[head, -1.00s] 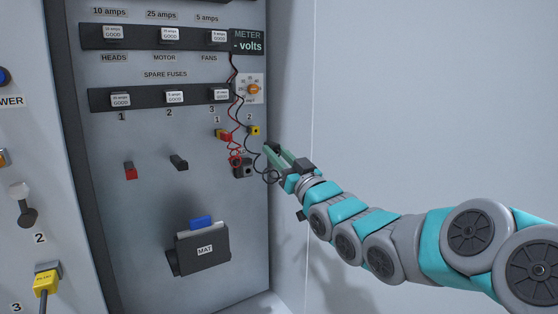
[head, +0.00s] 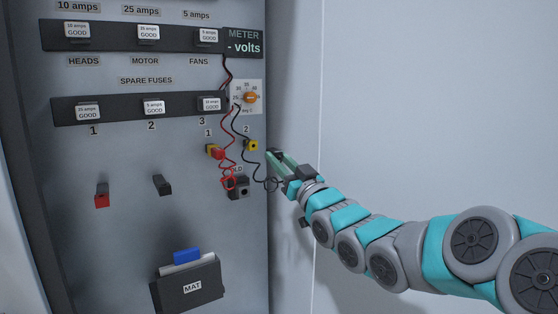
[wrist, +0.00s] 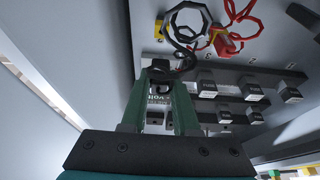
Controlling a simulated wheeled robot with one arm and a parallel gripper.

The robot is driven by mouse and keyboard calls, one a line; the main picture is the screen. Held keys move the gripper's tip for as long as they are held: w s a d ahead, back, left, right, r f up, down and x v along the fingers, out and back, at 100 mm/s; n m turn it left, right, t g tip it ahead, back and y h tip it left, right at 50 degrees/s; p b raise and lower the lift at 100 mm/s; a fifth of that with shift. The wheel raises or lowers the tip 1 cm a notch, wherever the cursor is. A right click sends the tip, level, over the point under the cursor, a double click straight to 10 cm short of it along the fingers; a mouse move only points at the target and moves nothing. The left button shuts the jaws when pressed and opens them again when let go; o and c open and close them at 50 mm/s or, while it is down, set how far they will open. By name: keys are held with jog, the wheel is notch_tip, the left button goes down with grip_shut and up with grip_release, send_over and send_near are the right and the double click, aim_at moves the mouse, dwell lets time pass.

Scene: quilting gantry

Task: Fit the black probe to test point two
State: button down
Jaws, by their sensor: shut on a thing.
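Test point two is a yellow socket (head: 252,145) under the label 2 on the panel. It also shows in the wrist view (wrist: 158,27). My gripper (head: 276,158) is just right of and slightly below it, apart from it. In the wrist view my gripper (wrist: 160,78) is shut on the dark black probe (wrist: 159,72), whose black cable (wrist: 184,28) loops away from the fingertips. The fingers hide much of the probe.
The red probe (head: 215,152) sits at test point one, its red cable hanging. A dark holder (head: 238,188) is below. The meter (head: 243,42) reads "- volts". An orange dial (head: 250,97) is above test point two. Bare wall lies right.

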jog(key=shift+w+a+p, duration=0.4)
jog(key=shift+w+a, duration=0.15)
jog(key=shift+w, duration=0.25)
jog(key=shift+w+a+p, duration=0.35)
jog(key=shift+w+a, duration=0.15)
jog(key=shift+w, duration=0.3)
jog(key=shift+w+a+p, duration=0.4)
jog(key=shift+w+a, duration=0.15)
jog(key=shift+w, duration=0.25)
jog(key=shift+w+a+p, duration=0.7)
jog(key=shift+w+a, duration=0.05)
jog(key=shift+w, duration=0.3)
dwell(0.8)
jog(key=c, duration=0.6)
grip_release()
jog(key=shift+d+f, duration=0.1)
jog(key=v, duration=0.7)
jog(key=shift+s, duration=0.3)
jog(key=shift+d+f, duration=0.1)
jog(key=shift+d, duration=0.1)
